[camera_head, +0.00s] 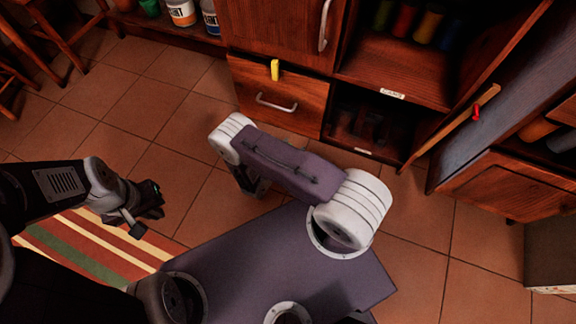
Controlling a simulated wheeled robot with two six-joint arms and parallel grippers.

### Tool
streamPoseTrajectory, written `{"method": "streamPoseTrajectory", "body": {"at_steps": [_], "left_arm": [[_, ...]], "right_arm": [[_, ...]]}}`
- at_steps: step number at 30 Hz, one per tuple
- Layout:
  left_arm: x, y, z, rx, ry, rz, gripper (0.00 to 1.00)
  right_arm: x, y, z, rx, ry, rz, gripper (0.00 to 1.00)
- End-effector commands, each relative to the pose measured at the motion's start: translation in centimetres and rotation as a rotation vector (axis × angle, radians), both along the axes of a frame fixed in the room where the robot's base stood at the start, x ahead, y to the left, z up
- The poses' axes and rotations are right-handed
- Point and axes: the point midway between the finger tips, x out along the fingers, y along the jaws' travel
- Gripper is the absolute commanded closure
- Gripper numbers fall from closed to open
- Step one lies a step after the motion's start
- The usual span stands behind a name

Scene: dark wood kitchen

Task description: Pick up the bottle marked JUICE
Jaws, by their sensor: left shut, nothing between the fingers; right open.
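I cannot pick out a bottle marked JUICE in this view. Several coloured containers stand in shadow in the open cabinet at the top right, among them a red one (404,20) and a yellow one (429,24); no writing on them can be read. My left gripper (142,214) is at the left, over the floor and the edge of the striped rug. It is shut and empty, well apart from the cabinet.
A drawer (278,97) and a lower open compartment (372,128) lie ahead. A dark door panel (480,115) stands at the right. Labelled cans (181,13) sit at the top left near wooden chair legs. Tiled floor (140,105) is clear at left; a striped rug (85,247) lies below.

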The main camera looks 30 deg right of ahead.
Motion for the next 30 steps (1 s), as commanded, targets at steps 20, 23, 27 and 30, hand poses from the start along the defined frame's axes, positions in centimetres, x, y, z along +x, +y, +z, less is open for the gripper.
{"method": "streamPoseTrajectory", "body": {"at_steps": [20,23,27,30], "left_arm": [[0.02,0.0,0.04,0.0,-0.001,0.0,1.0],[0.02,0.0,0.04,0.0,-0.001,0.0,1.0],[0.02,0.0,0.04,0.0,0.0,0.0,1.0],[0.02,0.0,0.03,0.0,0.0,0.0,1.0]], "right_arm": [[0.07,-0.09,0.04,0.001,0.001,0.001,1.0],[0.07,-0.09,0.04,0.001,0.001,0.001,1.0],[0.07,-0.09,0.03,0.001,0.001,0.001,1.0],[0.06,-0.09,0.02,0.001,0.001,0.001,1.0]]}}
